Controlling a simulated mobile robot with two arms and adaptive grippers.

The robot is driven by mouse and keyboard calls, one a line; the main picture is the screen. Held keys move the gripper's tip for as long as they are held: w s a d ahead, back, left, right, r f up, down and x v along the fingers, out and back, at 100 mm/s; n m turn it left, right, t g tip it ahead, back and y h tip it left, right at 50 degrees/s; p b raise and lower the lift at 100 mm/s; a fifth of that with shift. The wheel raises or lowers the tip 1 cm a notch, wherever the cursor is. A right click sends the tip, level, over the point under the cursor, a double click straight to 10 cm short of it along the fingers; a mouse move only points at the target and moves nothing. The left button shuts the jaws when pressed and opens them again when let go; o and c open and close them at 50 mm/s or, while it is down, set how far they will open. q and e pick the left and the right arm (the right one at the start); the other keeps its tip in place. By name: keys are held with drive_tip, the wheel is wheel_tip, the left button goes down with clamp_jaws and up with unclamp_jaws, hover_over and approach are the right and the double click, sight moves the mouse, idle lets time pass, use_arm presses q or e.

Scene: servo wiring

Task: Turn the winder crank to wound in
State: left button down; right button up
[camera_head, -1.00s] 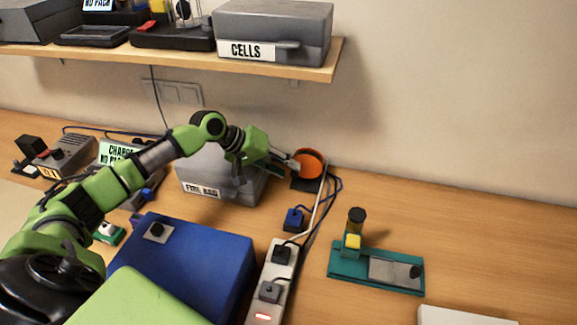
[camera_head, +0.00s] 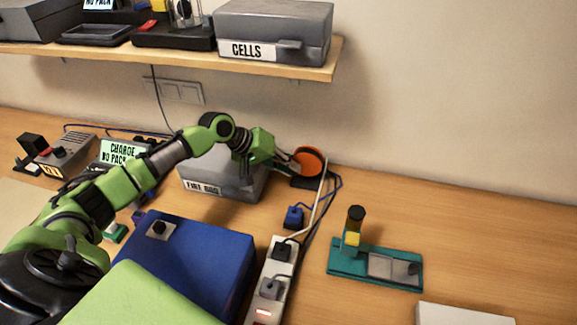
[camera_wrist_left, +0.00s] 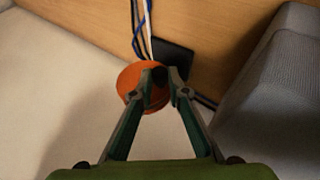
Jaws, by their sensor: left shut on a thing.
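The winder (camera_head: 309,161) is an orange disc on a black base at the back of the bench, by the wall. The disc also shows in the left wrist view (camera_wrist_left: 130,88). My left gripper (camera_head: 292,160) reaches it from the left. In the left wrist view its fingertips (camera_wrist_left: 155,76) are closed on a small dark crank knob in front of the disc. The fingers hide part of the knob and disc. My right gripper is in neither view.
A grey box labelled FIRE BAG (camera_head: 225,178) stands under my left wrist. A blue and a white cable run from the winder past a power strip (camera_head: 272,285). A blue case (camera_head: 190,262) and a teal jig (camera_head: 375,266) stand nearer. The bench at right is mostly clear.

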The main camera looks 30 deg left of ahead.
use_arm(q)
drive_tip(key=w+d+r+m+g+y, duration=0.1)
drive_tip(key=d+m+g+y, duration=0.3)
drive_tip(key=y, duration=1.5)
drive_tip(key=shift+w+d+r+m+p, duration=0.35)
drive_tip(key=shift+d+r, duration=0.4)
drive_tip(key=shift+d, duration=0.55)
drive_tip(key=c, duration=2)
unclamp_jaws()
drive_tip(key=shift+o, duration=0.2)
drive_tip(key=shift+r, duration=0.1)
